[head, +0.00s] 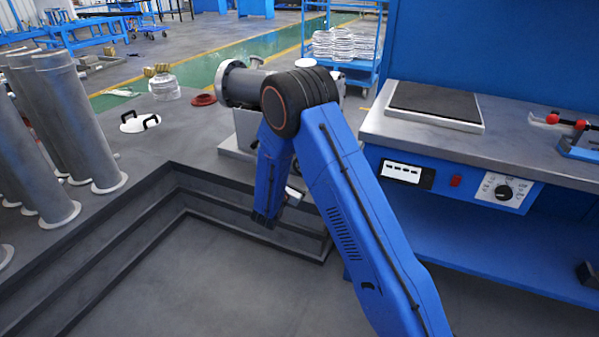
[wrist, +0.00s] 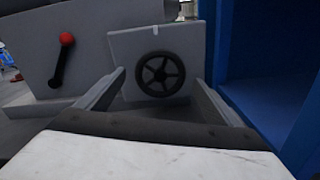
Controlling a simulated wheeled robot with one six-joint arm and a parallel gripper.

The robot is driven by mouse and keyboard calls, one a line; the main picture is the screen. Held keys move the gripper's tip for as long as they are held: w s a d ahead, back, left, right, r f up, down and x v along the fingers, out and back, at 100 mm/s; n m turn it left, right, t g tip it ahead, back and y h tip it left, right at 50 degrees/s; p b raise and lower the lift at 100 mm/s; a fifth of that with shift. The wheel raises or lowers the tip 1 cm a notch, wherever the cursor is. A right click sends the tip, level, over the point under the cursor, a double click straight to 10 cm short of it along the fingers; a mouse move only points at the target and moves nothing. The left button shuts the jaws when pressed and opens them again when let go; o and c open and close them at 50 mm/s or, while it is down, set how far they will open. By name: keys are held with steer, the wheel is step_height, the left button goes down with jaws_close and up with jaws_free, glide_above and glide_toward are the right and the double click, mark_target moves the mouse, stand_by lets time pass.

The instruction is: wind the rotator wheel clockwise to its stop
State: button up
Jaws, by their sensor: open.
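The rotator wheel (wrist: 161,73) is a small black spoked handwheel on a light grey panel (wrist: 130,45) in the wrist view. It faces my camera, a little right of the middle. My gripper (wrist: 158,82) is open, its two grey fingers spread to the left and right of the wheel in the picture. The wheel shows between the fingertips, apparently beyond them, with nothing held. Whether a finger touches the panel I cannot tell. In the head view my blue arm covers the wheel and much of the grey machine with its round flange (head: 237,84).
A lever with a red knob (wrist: 66,39) stands left of the wheel. A blue cabinet (wrist: 262,60) is close on the right. In the head view a blue workbench (head: 470,150) stands right, grey cylinders (head: 75,120) stand left, and floor (head: 215,270) lies open in front.

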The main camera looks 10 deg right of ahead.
steer(key=shift+x, duration=0.8)
steer(key=shift+d, duration=0.1)
steer(key=c, duration=1.1)
steer(key=shift+o, duration=0.2)
